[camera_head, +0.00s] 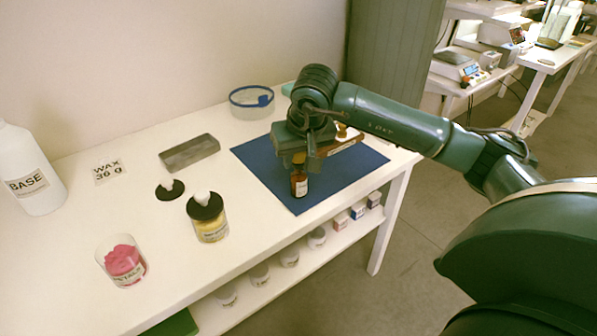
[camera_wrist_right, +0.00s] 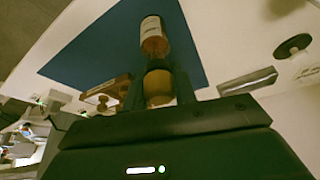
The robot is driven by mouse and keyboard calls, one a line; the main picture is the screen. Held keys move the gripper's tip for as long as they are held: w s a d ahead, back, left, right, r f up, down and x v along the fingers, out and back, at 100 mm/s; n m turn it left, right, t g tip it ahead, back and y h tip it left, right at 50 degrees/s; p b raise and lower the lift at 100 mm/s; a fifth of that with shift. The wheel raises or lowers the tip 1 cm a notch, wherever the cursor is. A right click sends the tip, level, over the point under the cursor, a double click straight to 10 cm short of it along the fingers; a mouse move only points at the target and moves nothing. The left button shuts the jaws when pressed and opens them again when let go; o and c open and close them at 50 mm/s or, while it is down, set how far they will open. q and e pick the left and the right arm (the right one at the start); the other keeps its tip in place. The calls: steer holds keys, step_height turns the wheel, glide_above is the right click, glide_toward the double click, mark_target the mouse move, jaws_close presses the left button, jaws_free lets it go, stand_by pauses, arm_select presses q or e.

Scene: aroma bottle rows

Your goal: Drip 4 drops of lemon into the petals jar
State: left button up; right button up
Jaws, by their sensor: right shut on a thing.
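My right gripper (camera_head: 299,162) is over the blue mat, pointing down, shut on the top of a small amber bottle (camera_head: 299,184) with a white label. The label is too small to read as lemon. In the right wrist view the bottle (camera_wrist_right: 153,36) sticks out beyond the fingers (camera_wrist_right: 158,88), its tan top between them. I cannot tell whether its base touches the mat. The petals jar (camera_head: 123,264) is clear glass with pink petals, open, at the table's front left, well away from the gripper. My left gripper is out of view.
A jar with yellow contents (camera_head: 211,229) and a black lid stands near the petals jar. A loose black lid (camera_head: 170,190), grey block (camera_head: 189,153), blue-rimmed bowl (camera_head: 251,102) and BASE bottle (camera_head: 32,182) are behind. A wooden rack (camera_head: 341,145) sits beside the gripper on the blue mat (camera_head: 262,160).

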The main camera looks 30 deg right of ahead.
steer(key=shift+r, duration=0.1)
steer(key=shift+r+p, duration=0.3)
step_height(320, 180, up, 7)
steer(key=p, duration=0.5)
steer(key=shift+r, duration=0.4)
steer(key=shift+r+p, duration=0.1)
steer(key=shift+p, duration=0.25)
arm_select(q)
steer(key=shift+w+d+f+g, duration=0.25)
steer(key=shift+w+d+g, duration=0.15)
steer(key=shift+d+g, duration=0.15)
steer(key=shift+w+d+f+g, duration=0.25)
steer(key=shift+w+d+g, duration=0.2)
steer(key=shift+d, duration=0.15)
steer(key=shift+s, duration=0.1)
